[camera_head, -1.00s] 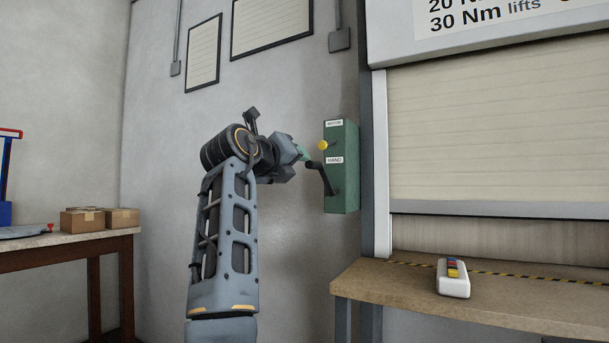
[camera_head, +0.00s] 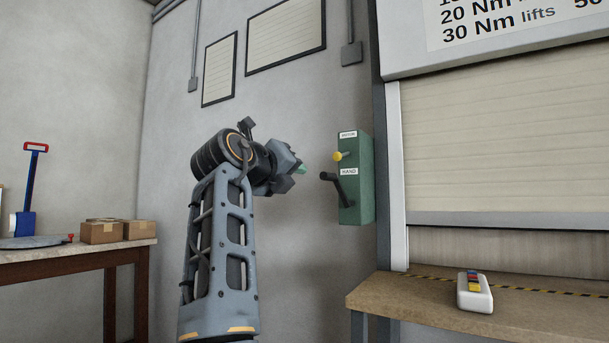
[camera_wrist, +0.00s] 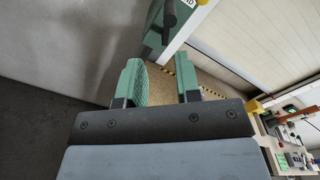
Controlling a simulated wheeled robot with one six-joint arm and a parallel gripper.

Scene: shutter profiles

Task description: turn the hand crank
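The hand crank (camera_head: 335,186) is a dark arm with a black grip, on the front of a green box (camera_head: 365,180) labelled HAND. Its grip points up and to the left of the pivot. In the wrist view the crank's dark grip (camera_wrist: 169,14) shows at the top, beyond the fingers. My gripper (camera_head: 303,170) is to the left of the crank in the head view, apart from it. In the wrist view the two green fingers of my gripper (camera_wrist: 162,68) stand apart with nothing between them.
A yellow knob (camera_head: 338,156) sits above the crank. A shutter (camera_head: 490,140) hangs partly raised over a bench (camera_head: 400,298), which bears a white pendant (camera_head: 475,298) with coloured buttons. Cardboard boxes (camera_head: 102,232) stand on a table at left. The wall between my arm and the green box is bare.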

